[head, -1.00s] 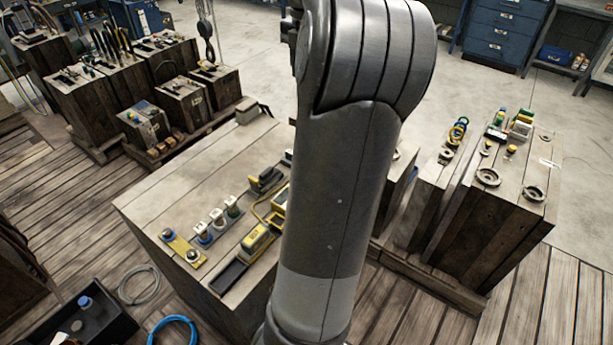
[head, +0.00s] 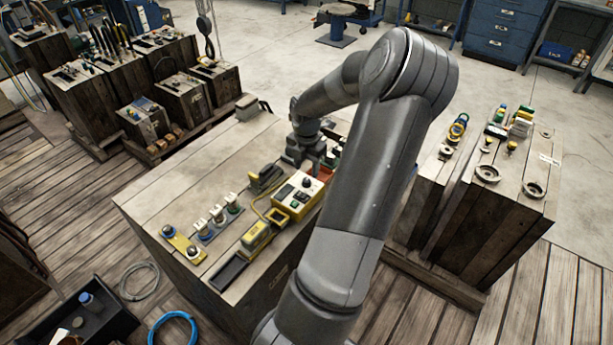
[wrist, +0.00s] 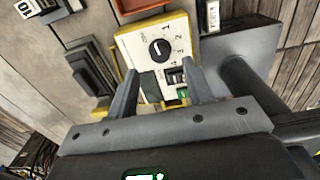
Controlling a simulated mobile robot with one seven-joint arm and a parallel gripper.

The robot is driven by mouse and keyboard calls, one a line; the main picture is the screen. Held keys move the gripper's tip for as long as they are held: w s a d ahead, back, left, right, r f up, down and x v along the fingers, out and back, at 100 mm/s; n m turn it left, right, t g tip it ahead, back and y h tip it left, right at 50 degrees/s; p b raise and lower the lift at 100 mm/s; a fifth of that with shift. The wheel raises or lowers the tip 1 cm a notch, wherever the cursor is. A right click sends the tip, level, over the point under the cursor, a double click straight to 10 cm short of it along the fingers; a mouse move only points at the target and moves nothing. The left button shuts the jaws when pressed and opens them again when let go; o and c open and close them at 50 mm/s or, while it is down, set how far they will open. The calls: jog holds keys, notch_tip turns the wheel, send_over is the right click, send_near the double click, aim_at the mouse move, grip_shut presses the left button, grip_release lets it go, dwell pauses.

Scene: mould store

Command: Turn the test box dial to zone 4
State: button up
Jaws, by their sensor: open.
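The test box (head: 286,201) is yellow with a pale face and sits on the wooden block top in the head view. In the wrist view the test box (wrist: 129,41) shows its round black dial (wrist: 160,48) with a white pointer mark and printed zone numbers around it. I cannot tell for sure which zone the pointer marks. My gripper (wrist: 159,68) is open, its two fingers spread below the dial in the picture, with nothing between the tips. In the head view my gripper (head: 301,162) is beyond the box; its fingertips are hard to make out.
An orange-red tray (wrist: 135,5) lies just beyond the box in the wrist view. A dark clamp-like tool (head: 266,180) and a yellow device (head: 256,236) stand left of the box. A strip of white-topped connectors (head: 217,215) lies farther left.

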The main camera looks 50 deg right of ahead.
aim_at(306, 180)
jog(key=shift+f, duration=2.25)
jog(key=shift+c, duration=0.2)
jog(key=c, duration=1)
